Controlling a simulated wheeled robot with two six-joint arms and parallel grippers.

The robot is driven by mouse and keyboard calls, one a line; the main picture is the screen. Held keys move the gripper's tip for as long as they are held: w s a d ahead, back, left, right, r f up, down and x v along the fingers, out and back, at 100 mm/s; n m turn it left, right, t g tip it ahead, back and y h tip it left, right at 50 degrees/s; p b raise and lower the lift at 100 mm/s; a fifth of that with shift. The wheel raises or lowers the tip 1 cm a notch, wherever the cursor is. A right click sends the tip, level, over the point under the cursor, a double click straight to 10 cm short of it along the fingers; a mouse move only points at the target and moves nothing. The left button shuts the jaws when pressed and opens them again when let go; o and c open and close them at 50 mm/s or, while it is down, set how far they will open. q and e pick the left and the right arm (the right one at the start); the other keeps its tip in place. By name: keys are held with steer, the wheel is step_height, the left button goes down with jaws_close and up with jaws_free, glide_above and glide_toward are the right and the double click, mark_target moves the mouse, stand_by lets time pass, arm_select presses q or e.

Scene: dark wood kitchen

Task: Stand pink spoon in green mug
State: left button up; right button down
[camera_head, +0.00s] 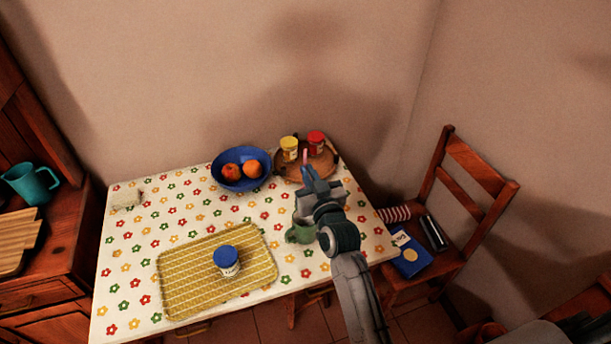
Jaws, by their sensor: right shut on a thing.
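The green mug (301,232) stands upright on the flowered tablecloth, right of the yellow mat, partly covered by my right gripper and arm. My right gripper (309,176) is shut on the pink spoon (305,155), of which only a short pink end shows beyond the fingertips. The gripper is beyond the mug in the picture, in front of the round tray. The rest of the spoon is hidden, and I cannot tell its height above the table. My left gripper is not in view.
A round brown tray (286,176) holds a yellow jar (289,148) and a red jar (316,142). A blue bowl (232,183) holds orange fruit. A blue-lidded jar (226,261) stands on the yellow mat (184,283). A chair (474,190) holds several items.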

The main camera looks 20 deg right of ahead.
arm_select(q)
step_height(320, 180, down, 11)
steer(key=b, duration=1.1)
arm_select(e)
step_height(320, 180, down, 13)
steer(key=shift+s+r, duration=0.15)
steer(key=shift+s, duration=0.05)
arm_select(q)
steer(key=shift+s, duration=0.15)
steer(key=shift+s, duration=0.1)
arm_select(e)
steer(key=c, duration=1.5)
jaws_free()
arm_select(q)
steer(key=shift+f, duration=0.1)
